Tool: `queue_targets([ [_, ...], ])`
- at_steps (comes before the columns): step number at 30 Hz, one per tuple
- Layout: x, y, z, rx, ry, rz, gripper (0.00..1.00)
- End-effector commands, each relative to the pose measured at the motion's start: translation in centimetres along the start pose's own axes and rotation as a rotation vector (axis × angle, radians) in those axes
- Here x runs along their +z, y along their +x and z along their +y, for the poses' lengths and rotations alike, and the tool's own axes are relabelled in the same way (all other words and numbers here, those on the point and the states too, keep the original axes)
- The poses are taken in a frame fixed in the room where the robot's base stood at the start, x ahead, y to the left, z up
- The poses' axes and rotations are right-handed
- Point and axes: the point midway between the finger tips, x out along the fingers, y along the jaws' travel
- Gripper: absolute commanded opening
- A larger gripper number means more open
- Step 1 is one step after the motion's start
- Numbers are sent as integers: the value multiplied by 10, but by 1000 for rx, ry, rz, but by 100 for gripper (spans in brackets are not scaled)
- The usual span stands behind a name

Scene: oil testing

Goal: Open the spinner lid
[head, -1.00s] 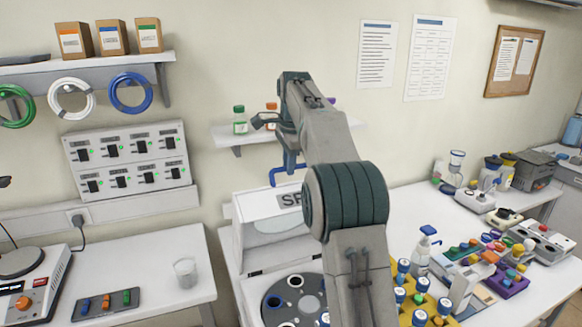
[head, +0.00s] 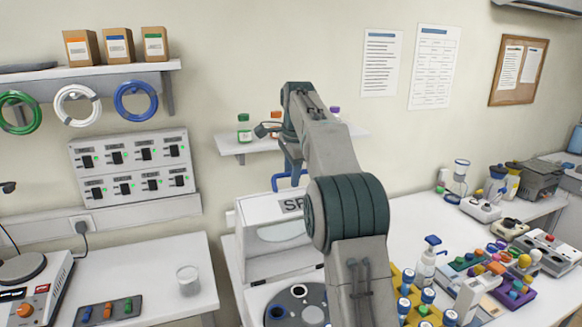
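The spinner is a white box, and its lid (head: 262,211) with the dark "SP…" label stands raised at the back. Below it the grey rotor disc (head: 283,300) with round holes is exposed, partly cut off by the picture's lower edge. A blue handle (head: 279,183) shows at the top of the lid. My gripper (head: 291,169) is at the handle, pointing down from the wrist. My arm hides the right part of the lid and label. The fingertips are too small and covered to tell whether they hold the handle.
A wall shelf with small bottles (head: 244,130) is close behind my wrist. A yellow rack (head: 411,311) with blue-capped vials and a pump bottle (head: 427,262) stand right of my arm. The left table holds a beaker (head: 188,281) and a hot plate (head: 30,290).

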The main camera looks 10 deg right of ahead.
Motion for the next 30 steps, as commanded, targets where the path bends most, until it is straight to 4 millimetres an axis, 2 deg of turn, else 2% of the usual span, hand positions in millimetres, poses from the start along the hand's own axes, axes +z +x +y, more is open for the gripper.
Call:
queue_targets([
  [10, 0, -44, -1, -2, -1, 0, 35],
  [15, 1, -58, -2, 0, -2, -1, 35],
  [22, 1, -68, 0, 2, -2, -2, 35],
  [30, 1, -70, 0, 3, -2, -2, 35],
])
